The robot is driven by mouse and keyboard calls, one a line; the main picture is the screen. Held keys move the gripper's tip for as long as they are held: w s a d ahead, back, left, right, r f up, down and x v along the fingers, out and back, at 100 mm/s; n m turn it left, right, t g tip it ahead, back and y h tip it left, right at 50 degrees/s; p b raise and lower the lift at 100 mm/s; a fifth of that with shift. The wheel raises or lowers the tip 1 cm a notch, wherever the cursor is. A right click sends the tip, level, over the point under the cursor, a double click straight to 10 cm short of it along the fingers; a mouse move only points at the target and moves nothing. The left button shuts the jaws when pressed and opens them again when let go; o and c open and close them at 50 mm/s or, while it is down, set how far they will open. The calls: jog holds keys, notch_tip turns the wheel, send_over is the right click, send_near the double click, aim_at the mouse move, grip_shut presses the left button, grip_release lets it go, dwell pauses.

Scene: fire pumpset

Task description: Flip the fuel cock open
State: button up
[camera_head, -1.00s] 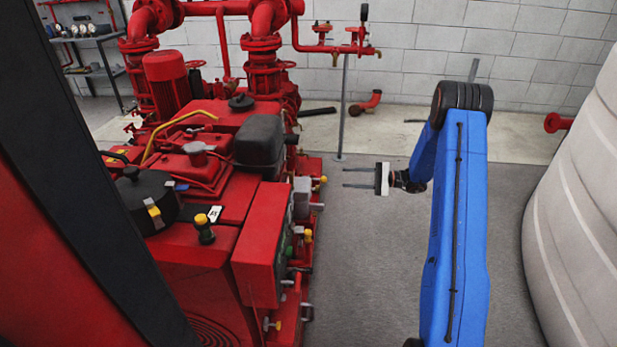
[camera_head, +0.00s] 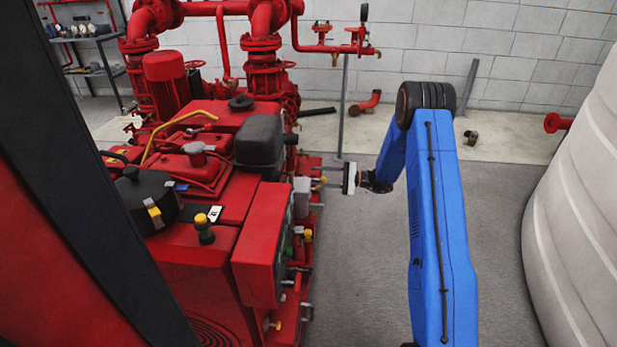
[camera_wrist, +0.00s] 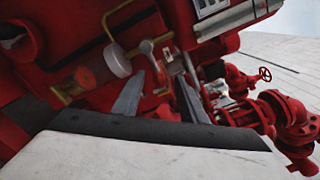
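The red pumpset (camera_head: 225,116) fills the left of the head view, with several small yellow-tipped fittings along its right side, one (camera_head: 308,236) beside the red control box. I cannot tell for certain which fitting is the fuel cock. My gripper (camera_head: 318,173) points left at the pumpset's side, its fingers reaching the fittings near the far end. In the wrist view my gripper (camera_wrist: 160,82) has its two fingers apart. A small grey lever (camera_wrist: 148,50) and brass-coloured parts show between and just beyond the fingertips. I see nothing held; contact cannot be made out.
A red control box (camera_head: 262,245) juts from the pumpset's near side. A thin grey post (camera_head: 343,110) stands behind my gripper. A large pale tank (camera_head: 580,200) bounds the right. The grey floor (camera_head: 360,270) between is clear.

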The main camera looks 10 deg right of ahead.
aim_at(315, 176)
jog(key=shift+x, duration=2.1)
grip_shut()
